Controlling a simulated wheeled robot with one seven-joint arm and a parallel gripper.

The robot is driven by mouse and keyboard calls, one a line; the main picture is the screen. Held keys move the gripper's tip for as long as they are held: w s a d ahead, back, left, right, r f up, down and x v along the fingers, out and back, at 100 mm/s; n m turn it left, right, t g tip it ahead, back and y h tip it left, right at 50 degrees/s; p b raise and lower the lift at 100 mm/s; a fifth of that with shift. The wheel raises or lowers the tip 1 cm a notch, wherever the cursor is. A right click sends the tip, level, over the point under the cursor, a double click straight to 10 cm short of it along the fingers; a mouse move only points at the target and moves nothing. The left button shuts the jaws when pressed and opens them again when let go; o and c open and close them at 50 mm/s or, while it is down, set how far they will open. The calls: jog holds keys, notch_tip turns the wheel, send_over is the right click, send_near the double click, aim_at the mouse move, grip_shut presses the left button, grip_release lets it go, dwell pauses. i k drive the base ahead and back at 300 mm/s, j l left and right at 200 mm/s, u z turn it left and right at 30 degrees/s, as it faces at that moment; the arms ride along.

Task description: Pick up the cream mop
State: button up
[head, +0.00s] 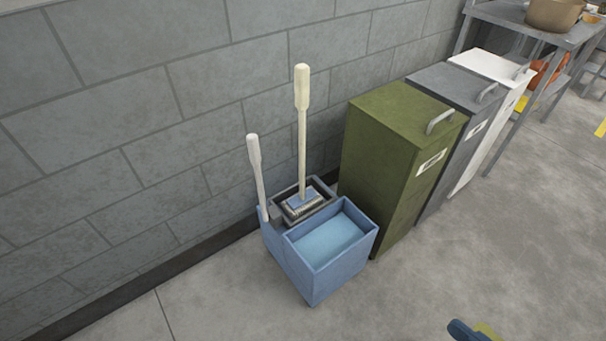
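The cream mop stands upright against the grey wall, its long cream handle (302,130) topped by a thicker grip. Its lower end stands in a dark grey wringer tray (322,190) at the back of a blue mop bucket (318,280). A second, shorter pale handle (257,172) rises at the bucket's left side; its lower end is hidden. A small dark blue and yellow part (472,331) at the bottom edge, right of centre, may belong to my gripper. It is cut off, apart from the mop, and its fingers cannot be made out.
A green bin (388,170) stands close to the right of the bucket, followed by a grey bin (455,140) and a white bin (490,75). A metal table (550,30) with a pot stands at the far right. The concrete floor in front is clear.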

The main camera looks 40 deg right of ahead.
aim_at(302, 203)
jog(key=i+l+u, duration=0.2)
jog(key=l, duration=0.2)
jog(key=l+u, duration=0.15)
jog(key=l, duration=0.25)
jog(key=l+u, duration=0.2)
jog(key=l, duration=0.2)
jog(key=i, duration=0.05)
